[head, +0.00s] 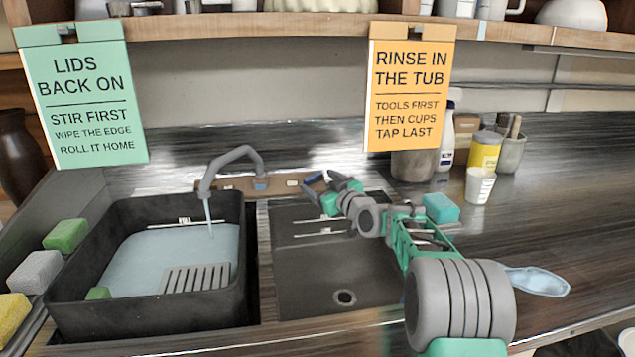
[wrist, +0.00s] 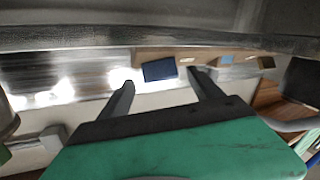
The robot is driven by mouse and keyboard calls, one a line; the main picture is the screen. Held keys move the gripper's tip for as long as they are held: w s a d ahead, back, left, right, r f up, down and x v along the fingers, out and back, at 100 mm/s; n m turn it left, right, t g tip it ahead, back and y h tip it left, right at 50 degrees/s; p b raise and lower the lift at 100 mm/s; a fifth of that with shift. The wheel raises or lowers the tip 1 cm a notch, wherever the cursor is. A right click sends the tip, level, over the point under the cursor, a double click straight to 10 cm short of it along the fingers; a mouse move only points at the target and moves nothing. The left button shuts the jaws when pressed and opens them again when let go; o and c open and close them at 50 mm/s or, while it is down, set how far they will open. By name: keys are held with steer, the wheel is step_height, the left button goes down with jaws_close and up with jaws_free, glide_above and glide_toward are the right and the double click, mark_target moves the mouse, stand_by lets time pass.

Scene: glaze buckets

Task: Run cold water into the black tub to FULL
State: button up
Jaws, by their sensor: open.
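The black tub (head: 247,290) sits in the left basin and holds pale blue water (head: 170,262). A pale line with a small label (head: 183,221) shows on its back inner wall, and the water surface looks a little below it. The grey tap (head: 232,158) arches over the tub, and a thin stream (head: 209,218) runs from it into the water. A dark blue tap handle (head: 312,178) is on the wooden ledge behind the basins. My gripper (head: 333,184) is open beside it. In the wrist view the dark blue handle (wrist: 160,70) shows between my open fingers (wrist: 161,80); contact is unclear.
A grey slotted rack (head: 197,279) lies in the tub. The right basin (head: 335,270) is empty under my arm. Sponges (head: 66,235) lie left of the tub. A white cup (head: 480,186) and bottles stand at the right. Two signs hang from the shelf above.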

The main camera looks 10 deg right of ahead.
mark_target(312, 179)
steer(key=v, duration=0.6)
stand_by(5.4)
steer(key=p+x, duration=0.8)
steer(key=shift+a+r+p, duration=0.2)
steer(key=shift+r+p, duration=0.05)
steer(key=shift+p, duration=0.15)
steer(key=shift+w, duration=0.35)
